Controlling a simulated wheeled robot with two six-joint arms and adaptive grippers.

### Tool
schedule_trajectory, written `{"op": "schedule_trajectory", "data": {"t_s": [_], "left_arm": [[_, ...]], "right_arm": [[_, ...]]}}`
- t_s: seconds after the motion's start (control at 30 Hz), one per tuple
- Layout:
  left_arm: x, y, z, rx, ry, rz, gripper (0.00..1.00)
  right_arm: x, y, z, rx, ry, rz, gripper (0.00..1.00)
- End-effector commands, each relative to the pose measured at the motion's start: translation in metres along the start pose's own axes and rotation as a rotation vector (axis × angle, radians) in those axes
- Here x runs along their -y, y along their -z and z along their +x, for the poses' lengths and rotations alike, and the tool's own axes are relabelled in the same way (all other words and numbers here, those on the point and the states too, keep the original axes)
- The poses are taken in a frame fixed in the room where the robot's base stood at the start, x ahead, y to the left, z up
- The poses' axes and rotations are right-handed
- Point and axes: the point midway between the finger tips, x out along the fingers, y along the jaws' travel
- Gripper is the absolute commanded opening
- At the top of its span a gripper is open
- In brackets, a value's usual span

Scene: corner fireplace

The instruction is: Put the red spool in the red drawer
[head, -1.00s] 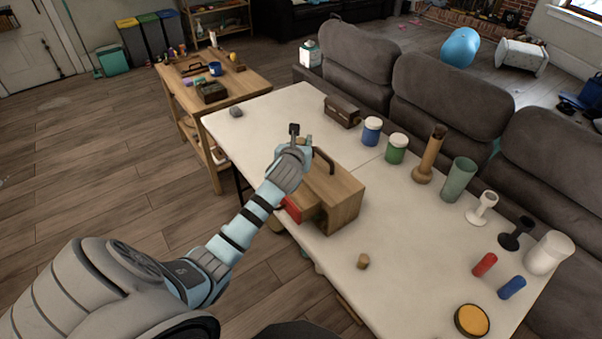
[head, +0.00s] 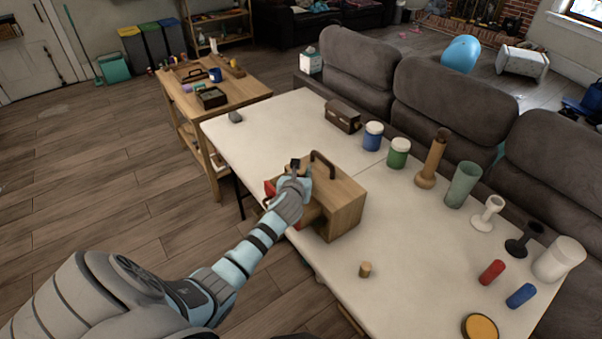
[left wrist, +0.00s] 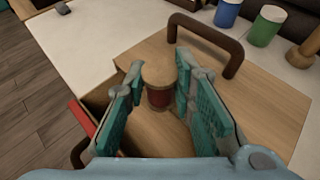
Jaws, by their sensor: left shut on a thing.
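The red spool (left wrist: 159,95), with pale wooden ends and a dark red winding, stands between the fingers of my left gripper (left wrist: 160,80) in the left wrist view. The gripper is shut on it, over the wooden box (head: 345,205) with a dark top handle. In the head view my left gripper (head: 296,168) hides much of the box's front left side, and I cannot make out the spool there. The red drawer (head: 269,188) sticks out of the box's left side, partly behind my arm. Its red front (left wrist: 82,118) and dark inside also show in the left wrist view. My right gripper is not in view.
The box stands on a white table (head: 400,235). A small wooden piece (head: 365,269) lies in front of it. Jars, a green cup (head: 463,184), a red cylinder (head: 491,272) and a blue cylinder (head: 521,295) stand or lie to the right. Sofas line the far side.

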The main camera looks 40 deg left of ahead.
Motion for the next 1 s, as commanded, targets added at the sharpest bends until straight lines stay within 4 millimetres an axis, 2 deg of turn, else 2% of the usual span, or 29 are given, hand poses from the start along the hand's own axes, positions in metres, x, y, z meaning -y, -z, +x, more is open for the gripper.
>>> {"op": "schedule_trajectory", "data": {"t_s": [0.17, 0.2, 0.3, 0.6, 0.77, 0.87, 1.0], "left_arm": [[0.000, 0.003, 0.001, 0.000, 0.000, 0.000, 0.09], [0.000, 0.003, 0.001, 0.000, 0.000, 0.000, 0.28], [0.000, 0.003, 0.001, 0.000, 0.000, 0.000, 0.43], [0.000, 0.002, 0.001, 0.001, 0.000, 0.000, 0.43], [0.000, -0.012, -0.005, 0.003, 0.001, 0.000, 0.43], [0.000, -0.011, -0.026, 0.000, 0.001, 0.001, 0.43], [0.000, -0.012, -0.066, 0.000, 0.001, 0.001, 0.43]], "right_arm": [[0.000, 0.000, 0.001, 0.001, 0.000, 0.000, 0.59], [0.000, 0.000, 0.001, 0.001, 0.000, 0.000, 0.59], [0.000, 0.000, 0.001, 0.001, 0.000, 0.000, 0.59], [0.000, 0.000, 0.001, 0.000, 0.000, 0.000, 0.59], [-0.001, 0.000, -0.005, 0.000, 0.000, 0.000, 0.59], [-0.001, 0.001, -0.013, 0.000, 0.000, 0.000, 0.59], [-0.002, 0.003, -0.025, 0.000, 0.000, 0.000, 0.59]]}}
